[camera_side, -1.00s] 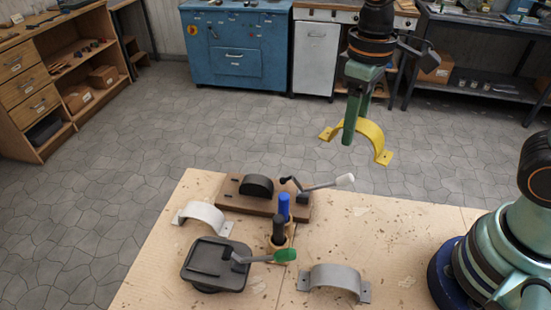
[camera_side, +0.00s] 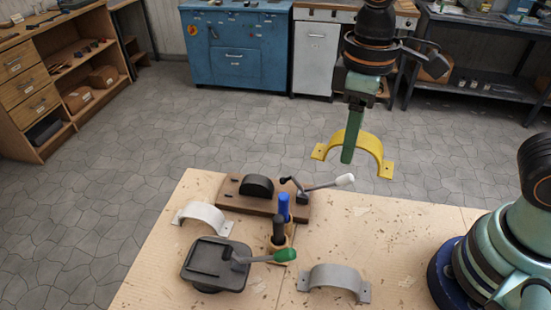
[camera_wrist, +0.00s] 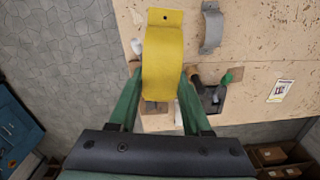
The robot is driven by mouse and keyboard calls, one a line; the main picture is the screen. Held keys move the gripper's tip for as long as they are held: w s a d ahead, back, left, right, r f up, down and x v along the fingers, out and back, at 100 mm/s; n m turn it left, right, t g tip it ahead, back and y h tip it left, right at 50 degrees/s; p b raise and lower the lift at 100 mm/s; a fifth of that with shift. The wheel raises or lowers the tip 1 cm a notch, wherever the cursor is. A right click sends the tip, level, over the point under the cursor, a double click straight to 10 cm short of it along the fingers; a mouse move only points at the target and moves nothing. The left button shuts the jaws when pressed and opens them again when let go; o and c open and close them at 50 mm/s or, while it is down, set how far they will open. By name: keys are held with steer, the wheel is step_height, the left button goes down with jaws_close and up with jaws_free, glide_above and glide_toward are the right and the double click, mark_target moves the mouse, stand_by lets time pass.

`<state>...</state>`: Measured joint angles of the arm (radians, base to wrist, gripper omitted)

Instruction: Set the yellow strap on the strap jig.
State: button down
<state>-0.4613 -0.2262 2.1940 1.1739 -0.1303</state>
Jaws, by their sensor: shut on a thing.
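The yellow strap (camera_side: 372,146) is an arch with a flat holed foot at each end. My gripper (camera_side: 348,156) is shut on it, with green fingers on either side of its band. In the wrist view the strap (camera_wrist: 162,55) runs lengthwise between the fingers. It hangs in the air, arch up, above and to the right of the strap jig in the side picture. The strap jig (camera_side: 235,201) is a brown board on the bench with a black half-round form (camera_side: 257,186) and a clamp whose white-tipped lever (camera_side: 330,184) points right. The form is bare.
A pale strap (camera_side: 203,216) lies left of the jig and a grey strap (camera_side: 335,278) lies at the front. A black fixture (camera_side: 214,266) has a green-tipped lever (camera_side: 285,255). Blue and black handles (camera_side: 284,207) stand upright near the jig.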

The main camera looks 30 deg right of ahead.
steer(key=s+a+n, duration=0.2)
steer(key=s+a, duration=0.1)
step_height(320, 180, down, 19)
steer(key=shift+s+f, duration=0.1)
steer(key=shift+s, duration=0.05)
stand_by(0.6)
steer(key=shift+f, duration=0.1)
steer(key=shift+c, duration=1.8)
jaws_free()
